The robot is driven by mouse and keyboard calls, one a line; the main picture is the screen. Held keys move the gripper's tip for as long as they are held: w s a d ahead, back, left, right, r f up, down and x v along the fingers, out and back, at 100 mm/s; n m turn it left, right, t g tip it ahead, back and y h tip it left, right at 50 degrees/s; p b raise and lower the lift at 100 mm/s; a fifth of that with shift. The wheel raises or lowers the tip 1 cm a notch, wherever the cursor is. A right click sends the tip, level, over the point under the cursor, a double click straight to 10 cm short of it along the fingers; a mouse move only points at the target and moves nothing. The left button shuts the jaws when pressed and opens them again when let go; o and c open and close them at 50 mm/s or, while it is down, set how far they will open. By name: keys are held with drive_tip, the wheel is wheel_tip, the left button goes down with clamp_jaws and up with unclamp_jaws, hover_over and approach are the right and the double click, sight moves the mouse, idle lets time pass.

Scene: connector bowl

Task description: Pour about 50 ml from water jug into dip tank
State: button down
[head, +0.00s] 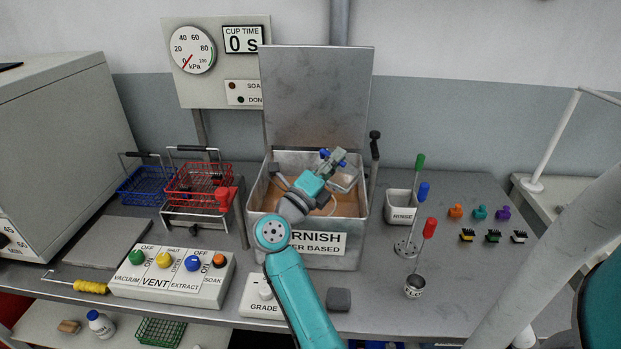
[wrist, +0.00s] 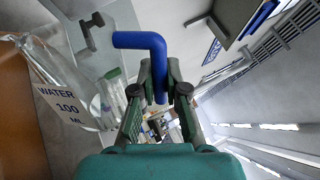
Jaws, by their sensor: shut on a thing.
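My gripper (head: 333,160) is over the open dip tank (head: 318,262), shut on the blue handle (wrist: 150,42) of the water jug. The clear jug (wrist: 68,85), labelled "WATER 100 ML", is strongly tilted in the wrist view. In the head view the jug (head: 345,180) shows at the tank's right side, within or just above its opening, partly hidden by my gripper. The tank is a metal box with brown-orange liquid (head: 343,206). Its front label reads "...RNISH ...ER BASED", partly covered by my arm. I cannot tell whether water is flowing.
The tank's raised lid (head: 317,95) stands behind it. Red (head: 197,182) and blue (head: 146,185) wire baskets stand left. A control box (head: 172,278) is front left. The rinse cup (head: 400,205) and handled dip cups (head: 414,287) are right.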

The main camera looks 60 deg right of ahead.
sight(347, 173)
drive_tip(key=shift+w+r+n+t, duration=0.15)
drive_tip(key=shift+w+r+n, duration=0.05)
drive_tip(key=shift+w+n, duration=0.25)
drive_tip(key=shift+w+r+n+t, duration=0.15)
drive_tip(key=shift+w+n, duration=0.3)
idle(0.9)
drive_tip(key=s+m, duration=0.1)
drive_tip(key=s+f+m+g, duration=0.1)
drive_tip(key=s+m, duration=0.1)
drive_tip(key=shift+f+m+g, duration=0.3)
drive_tip(key=shift+f+g, duration=0.05)
drive_tip(key=shift+g, duration=0.05)
drive_tip(key=shift+s+f+m, duration=0.3)
drive_tip(key=shift+m, duration=0.3)
drive_tip(key=shift+s+m+g+y, duration=0.4)
drive_tip(key=shift+m+g+y, duration=0.1)
drive_tip(key=shift+m, duration=0.4)
drive_tip(key=shift+s+f+m, duration=0.25)
drive_tip(key=shift+f+m, duration=0.1)
drive_tip(key=shift+m, duration=0.35)
drive_tip(key=shift+f, duration=0.1)
